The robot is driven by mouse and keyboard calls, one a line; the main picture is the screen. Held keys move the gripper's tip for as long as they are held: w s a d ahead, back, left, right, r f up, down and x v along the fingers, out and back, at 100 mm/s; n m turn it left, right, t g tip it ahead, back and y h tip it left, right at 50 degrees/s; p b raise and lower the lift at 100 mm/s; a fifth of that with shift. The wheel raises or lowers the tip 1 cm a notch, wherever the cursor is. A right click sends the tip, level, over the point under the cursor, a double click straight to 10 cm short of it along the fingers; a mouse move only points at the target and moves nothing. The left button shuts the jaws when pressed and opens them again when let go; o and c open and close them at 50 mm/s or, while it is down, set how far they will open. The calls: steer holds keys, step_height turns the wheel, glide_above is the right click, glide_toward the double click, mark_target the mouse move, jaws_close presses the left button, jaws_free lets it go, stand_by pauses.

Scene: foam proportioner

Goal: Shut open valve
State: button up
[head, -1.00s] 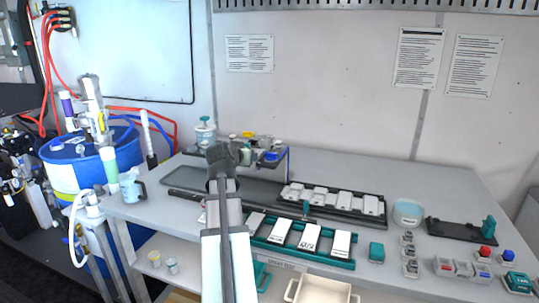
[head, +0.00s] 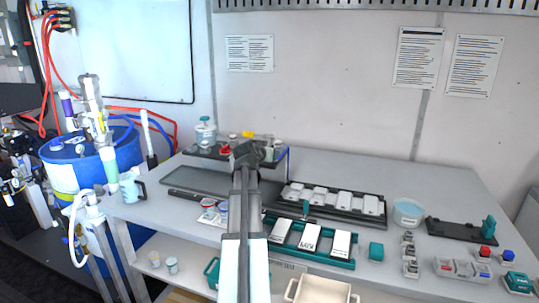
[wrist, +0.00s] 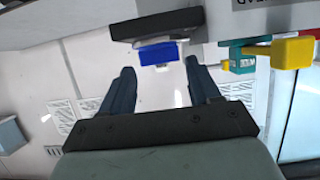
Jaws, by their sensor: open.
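A small manifold with valve parts stands on a dark raised stand (head: 205,153) at the back of the bench. A yellow handle (head: 248,134) and a red part (head: 225,150) show there in the head view. My gripper (head: 243,150) is in front of the manifold and hides its middle. In the wrist view the fingers of my gripper (wrist: 160,88) are apart with nothing between them. A blue block (wrist: 157,53) lies just beyond the fingertips, and a yellow block (wrist: 292,53) and a teal part (wrist: 246,57) are to the right. I cannot tell which valve is open.
A white cup with a teal top (head: 205,130) stands left of the manifold. A dark tray (head: 215,187) lies below it. A teal rack with white pieces (head: 311,243) and a black rack (head: 333,203) are to the right.

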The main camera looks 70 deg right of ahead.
steer(key=shift+x, duration=1.4)
steer(key=shift+c, duration=0.3)
steer(key=c, duration=0.7)
